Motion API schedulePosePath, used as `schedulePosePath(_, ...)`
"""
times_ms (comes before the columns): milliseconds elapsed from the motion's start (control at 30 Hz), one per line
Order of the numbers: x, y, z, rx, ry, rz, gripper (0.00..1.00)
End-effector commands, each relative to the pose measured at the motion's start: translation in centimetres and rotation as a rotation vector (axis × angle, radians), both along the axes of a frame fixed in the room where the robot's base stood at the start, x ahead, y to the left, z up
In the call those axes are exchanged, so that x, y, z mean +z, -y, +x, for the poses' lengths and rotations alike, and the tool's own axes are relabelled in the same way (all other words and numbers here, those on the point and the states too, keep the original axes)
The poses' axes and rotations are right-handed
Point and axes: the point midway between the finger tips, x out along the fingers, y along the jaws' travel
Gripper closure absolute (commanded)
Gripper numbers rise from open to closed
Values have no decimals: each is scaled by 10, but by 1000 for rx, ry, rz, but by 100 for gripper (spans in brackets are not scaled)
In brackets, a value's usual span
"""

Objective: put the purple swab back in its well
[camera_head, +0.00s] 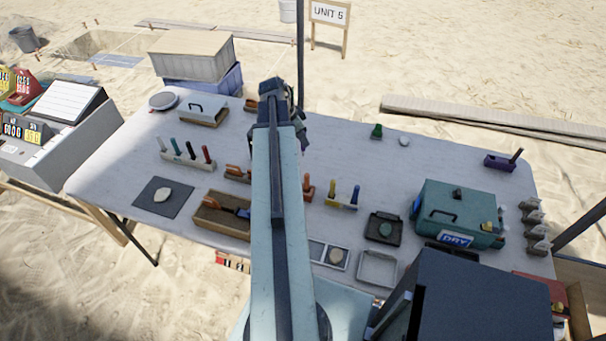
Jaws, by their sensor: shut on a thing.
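My gripper (281,98) is at the far end of my arm, above the back middle of the table. My arm hides its fingertips, so the thing in its grip cannot be made out. I cannot pick out a purple swab. A pale rack (187,160) at left holds several upright sticks with white, teal, dark and red tops. A small rack (341,204) right of my arm holds a yellow and a blue stick, with a space between them. A purple block (499,163) at the back right has a dark stick tilted out of it. Which well is the swab's is unclear.
The white table (440,152) has free room at back right. A green box (460,212) marked DRY stands at right. A wooden tray (215,222) and a dark mat (150,207) with a pale stone lie at left. My arm hides the table's middle.

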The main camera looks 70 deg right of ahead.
Motion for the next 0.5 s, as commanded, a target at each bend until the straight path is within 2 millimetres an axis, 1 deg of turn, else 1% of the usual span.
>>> schedulePosePath(33, -14, 0, 0, 0, 0, 0, 100)
schedulePosePath(200, -53, 0, 0, 1, -1, 1, 100)
schedulePosePath(233, -57, 0, 0, 1, -1, 1, 100)
schedulePosePath(300, -62, 0, 0, 1, -1, 1, 100)
schedulePosePath(433, -59, 0, -1, 1, -1, 1, 100)
schedulePosePath(500, -68, 0, -1, 1, -1, 1, 100)
